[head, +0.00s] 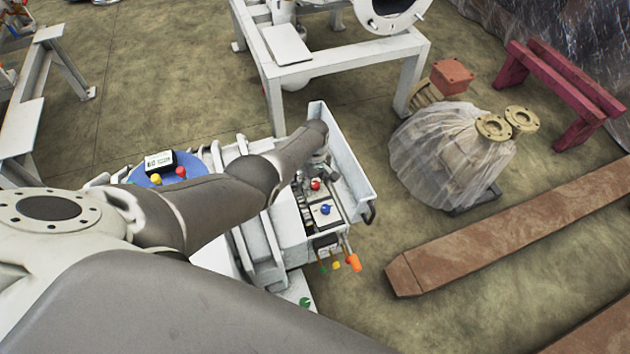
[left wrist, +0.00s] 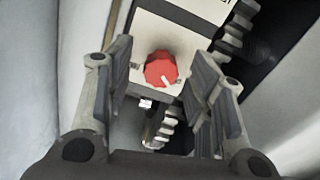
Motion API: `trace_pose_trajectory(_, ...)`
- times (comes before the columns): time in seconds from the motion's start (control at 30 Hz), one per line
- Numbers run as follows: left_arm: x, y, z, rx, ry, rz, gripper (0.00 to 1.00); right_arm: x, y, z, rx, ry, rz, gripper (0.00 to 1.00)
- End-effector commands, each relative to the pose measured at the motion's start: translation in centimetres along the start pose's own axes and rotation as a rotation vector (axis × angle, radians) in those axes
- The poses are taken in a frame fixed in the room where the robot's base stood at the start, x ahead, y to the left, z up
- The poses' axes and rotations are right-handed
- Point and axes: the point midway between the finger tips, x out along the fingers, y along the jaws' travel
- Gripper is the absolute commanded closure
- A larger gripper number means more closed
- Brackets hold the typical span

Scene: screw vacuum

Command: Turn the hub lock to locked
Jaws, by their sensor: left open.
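A red faceted knob (left wrist: 161,69), which I take to be the hub lock, sits on a pale plate in the left wrist view. A short white mark shows on its lower right part. My left gripper (left wrist: 162,88) is open, with one dark finger pad on each side of the knob; I see no contact. In the head view the red knob (head: 315,184) is inside the white machine, just below my left gripper (head: 317,171), which is largely hidden by the arm's end. My right gripper is not in view.
A blue knob (head: 326,209) is just in front of the red one. The machine's tall white side wall (head: 345,158) stands close on the right. An orange handle (head: 354,263) sticks out at the front. A rusty beam (head: 480,237) lies on the floor to the right.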

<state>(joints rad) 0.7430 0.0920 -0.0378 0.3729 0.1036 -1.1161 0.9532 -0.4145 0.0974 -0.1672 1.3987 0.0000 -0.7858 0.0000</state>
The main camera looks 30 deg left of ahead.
Motion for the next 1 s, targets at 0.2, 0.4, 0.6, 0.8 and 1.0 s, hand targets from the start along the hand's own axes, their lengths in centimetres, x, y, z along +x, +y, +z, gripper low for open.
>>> trace_pose_trajectory(0.2, -0.3, 0.0, 0.0, 0.001, -0.001, 0.0, 0.51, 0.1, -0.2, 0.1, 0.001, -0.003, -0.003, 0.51)
trace_pose_trajectory(0.4, -1.5, 0.1, 0.0, 0.001, 0.0, 0.001, 0.51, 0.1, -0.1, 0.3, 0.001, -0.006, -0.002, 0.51)
trace_pose_trajectory(0.6, -3.5, 0.0, 0.0, 0.001, 0.001, 0.002, 0.51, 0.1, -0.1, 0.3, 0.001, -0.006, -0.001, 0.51)
trace_pose_trajectory(0.8, -6.3, 0.1, 0.0, 0.0, 0.002, 0.003, 0.51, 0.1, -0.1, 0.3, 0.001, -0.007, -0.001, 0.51)
trace_pose_trajectory(1.0, -9.4, 0.0, 0.0, -0.001, 0.001, 0.002, 0.51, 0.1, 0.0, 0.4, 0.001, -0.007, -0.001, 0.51)
